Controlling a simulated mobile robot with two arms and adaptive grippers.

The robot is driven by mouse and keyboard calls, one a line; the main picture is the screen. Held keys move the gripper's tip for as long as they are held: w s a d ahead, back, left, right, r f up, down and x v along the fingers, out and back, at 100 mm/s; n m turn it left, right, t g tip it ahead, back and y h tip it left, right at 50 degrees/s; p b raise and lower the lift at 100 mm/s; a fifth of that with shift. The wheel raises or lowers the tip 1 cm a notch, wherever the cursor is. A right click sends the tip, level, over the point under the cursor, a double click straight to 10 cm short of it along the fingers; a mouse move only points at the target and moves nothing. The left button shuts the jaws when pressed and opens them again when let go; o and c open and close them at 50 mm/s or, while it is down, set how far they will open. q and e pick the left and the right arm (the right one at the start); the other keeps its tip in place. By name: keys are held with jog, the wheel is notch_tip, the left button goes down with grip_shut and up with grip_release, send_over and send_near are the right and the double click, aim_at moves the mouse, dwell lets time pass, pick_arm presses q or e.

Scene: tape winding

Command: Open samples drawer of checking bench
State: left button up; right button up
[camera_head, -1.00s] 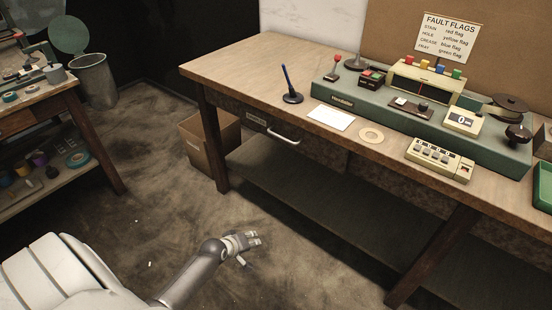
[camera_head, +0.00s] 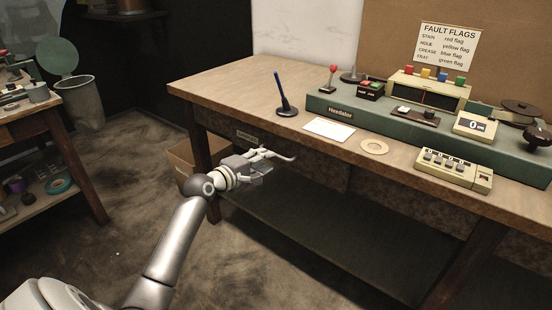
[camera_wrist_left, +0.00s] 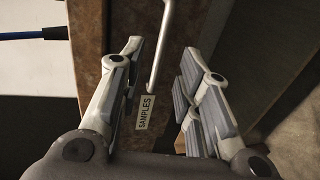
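The samples drawer (camera_wrist_left: 120,75) is a brown front under the bench top, and it looks closed. In the left wrist view its white label reading SAMPLES (camera_wrist_left: 145,112) and its pale bar handle (camera_wrist_left: 160,45) lie between the spread fingers. My left gripper (camera_head: 262,163) is open in front of the drawer, with its fingers by the handle; it also shows in the left wrist view (camera_wrist_left: 165,70). In the head view the gripper partly covers the handle. I cannot tell whether a finger touches it. My right gripper is not in view.
A cardboard box (camera_head: 180,155) stands beneath. The floor in front is clear.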

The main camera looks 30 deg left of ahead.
aim_at(276, 156)
pick_arm(q)
jog(key=b+x, duration=0.1)
jog(key=x, duration=0.6)
jog(key=shift+f, duration=0.1)
grip_shut()
